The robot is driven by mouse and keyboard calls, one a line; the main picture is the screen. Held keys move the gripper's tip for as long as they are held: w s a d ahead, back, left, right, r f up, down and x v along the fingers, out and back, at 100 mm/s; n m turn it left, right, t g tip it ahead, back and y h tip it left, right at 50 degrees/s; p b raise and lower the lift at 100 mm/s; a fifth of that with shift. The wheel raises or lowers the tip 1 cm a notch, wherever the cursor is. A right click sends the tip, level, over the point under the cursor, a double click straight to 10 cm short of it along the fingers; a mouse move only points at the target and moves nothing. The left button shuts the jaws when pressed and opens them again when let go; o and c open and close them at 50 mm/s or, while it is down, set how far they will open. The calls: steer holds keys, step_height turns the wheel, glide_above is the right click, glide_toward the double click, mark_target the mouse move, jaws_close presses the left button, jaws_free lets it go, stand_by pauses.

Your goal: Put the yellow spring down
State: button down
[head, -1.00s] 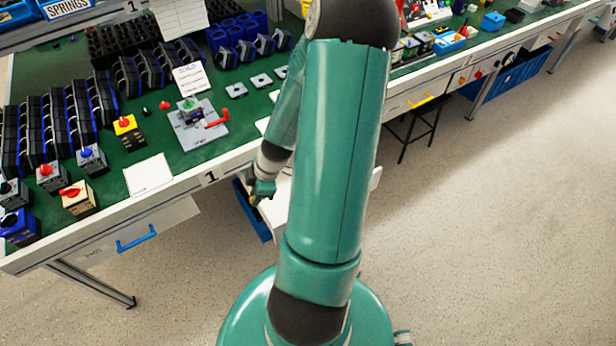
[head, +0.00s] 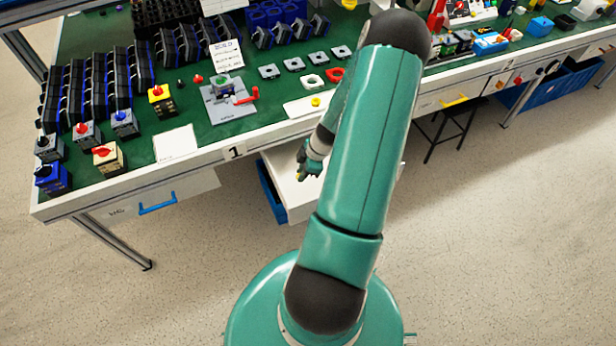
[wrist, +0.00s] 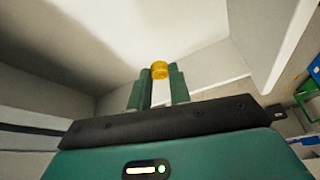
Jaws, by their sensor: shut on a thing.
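The yellow spring (wrist: 160,70) is a small yellow ring-like piece between the tips of my gripper (wrist: 157,82) in the wrist view. The two green fingers are closed on its sides, and pale surfaces lie beyond it. In the head view my gripper (head: 302,174) is low in front of the bench, over an open white drawer (head: 290,205). Only a speck of yellow shows at its tip there. I cannot tell whether the spring touches the drawer's bottom.
The green-topped bench (head: 220,135) holds switch parts, a grey fixture (head: 228,110) with a red handle, and a white card (head: 176,143). A blue bin (head: 270,196) is beside the drawer. Pale walls surround my gripper in the wrist view. The floor in front is clear.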

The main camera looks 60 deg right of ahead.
mark_target(307, 183)
steer(key=shift+d+f, duration=1.05)
steer(key=shift+f, duration=0.2)
steer(key=shift+d+f, duration=0.15)
steer(key=shift+f, duration=1.55)
steer(key=shift+f, duration=0.1)
steer(key=c, duration=1.3)
jaws_free()
